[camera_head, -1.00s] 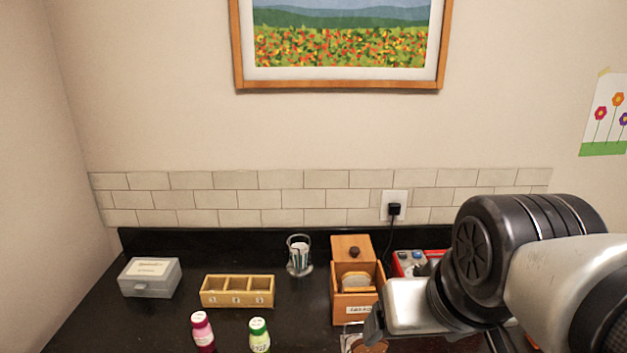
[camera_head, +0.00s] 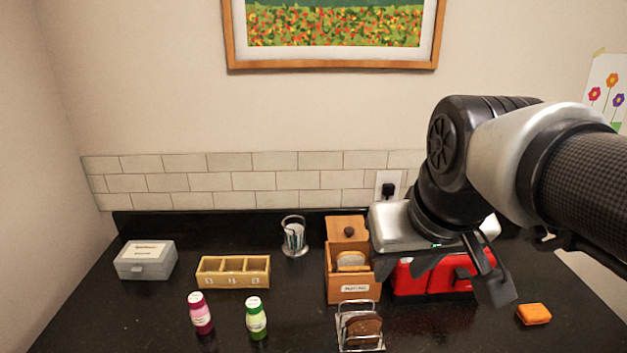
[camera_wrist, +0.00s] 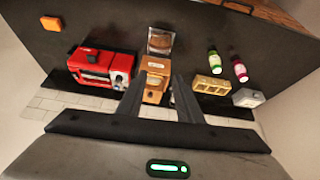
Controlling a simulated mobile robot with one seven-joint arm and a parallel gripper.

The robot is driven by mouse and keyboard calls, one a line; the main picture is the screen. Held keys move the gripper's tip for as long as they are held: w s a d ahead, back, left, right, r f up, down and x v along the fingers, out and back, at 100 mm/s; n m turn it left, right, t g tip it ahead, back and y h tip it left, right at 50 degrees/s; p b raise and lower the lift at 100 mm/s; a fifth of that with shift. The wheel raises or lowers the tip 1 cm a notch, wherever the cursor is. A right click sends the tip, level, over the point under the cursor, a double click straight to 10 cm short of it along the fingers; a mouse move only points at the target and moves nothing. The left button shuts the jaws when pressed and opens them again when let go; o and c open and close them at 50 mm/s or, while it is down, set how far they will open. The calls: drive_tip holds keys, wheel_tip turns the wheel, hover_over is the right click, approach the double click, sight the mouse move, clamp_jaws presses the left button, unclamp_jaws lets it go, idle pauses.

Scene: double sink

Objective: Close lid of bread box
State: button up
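The wooden bread box (camera_head: 350,287) stands on the black counter with bread slices showing inside. Its lid (camera_head: 347,228), with a dark knob, is open and tilted up at the back. The box also shows upside down in the wrist view (camera_wrist: 154,80), partly covered by my fingers. My gripper (camera_head: 440,284) is in the air to the right of the box, in front of the red toaster. Its two fingers are apart with nothing between them, as the wrist view (camera_wrist: 157,86) also shows.
The red toaster (camera_head: 430,279) is close to the box's right. A wire rack with toast (camera_head: 361,326) stands in front of the box. A wooden tray (camera_head: 233,272), two bottles and a utensil holder (camera_head: 294,236) are to the left. An orange sponge (camera_head: 534,314) lies at right.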

drive_tip(key=shift+n+g, duration=0.3)
drive_tip(key=shift+n, duration=0.3)
drive_tip(key=w+r, duration=0.1)
drive_tip(key=w, duration=0.3)
drive_tip(key=w+r, duration=0.1)
drive_tip(key=w, duration=0.4)
drive_tip(key=w+a+r, duration=0.1)
drive_tip(key=w+r, duration=0.1)
drive_tip(key=w, duration=0.2)
drive_tip(key=shift+w, duration=0.25)
clamp_jaws()
drive_tip(key=n+g+y+b, duration=0.1)
drive_tip(key=n+y, duration=0.1)
drive_tip(key=n, duration=0.1)
hover_over(342, 229)
drive_tip(key=s, duration=0.1)
wheel_tip(342, 229, down, 17)
drive_tip(key=x, duration=0.9)
drive_tip(key=shift+d+f+p, duration=0.2)
drive_tip(key=shift+f+p, duration=0.1)
drive_tip(key=shift+f, duration=0.15)
drive_tip(key=shift+s+d+f, duration=0.1)
drive_tip(key=shift+f, duration=0.05)
drive_tip(key=shift+s+d, duration=0.4)
drive_tip(key=shift+s, duration=0.45)
drive_tip(key=shift+s+d, duration=0.35)
drive_tip(key=shift+s, duration=0.5)
